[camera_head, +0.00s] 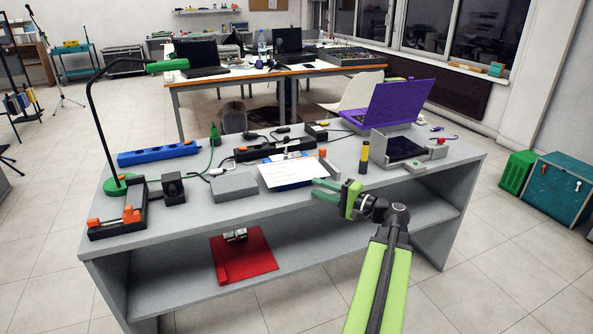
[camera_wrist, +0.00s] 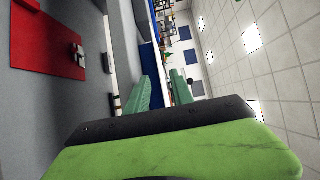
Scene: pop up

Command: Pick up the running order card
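A white sheet with lines of print, which looks like the running order card (camera_head: 293,171), lies near the front edge of the grey desk (camera_head: 240,205) in the head view. It rests tilted on something blue that shows along its front edge. My gripper (camera_head: 314,187) is at the card's right front corner, its green fingers pointing left. In the wrist view the two fingers of my gripper (camera_wrist: 158,85) are apart, with a gap between them. I see no card clearly held there; whether the fingers touch its edge cannot be told.
A grey box (camera_head: 234,186) stands left of the card. A yellow-and-black cylinder (camera_head: 364,157), a grey tray (camera_head: 424,149) and a purple laptop (camera_head: 397,104) are to the right. A red mat (camera_head: 250,255) lies on the lower shelf; it also shows in the wrist view (camera_wrist: 45,40).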

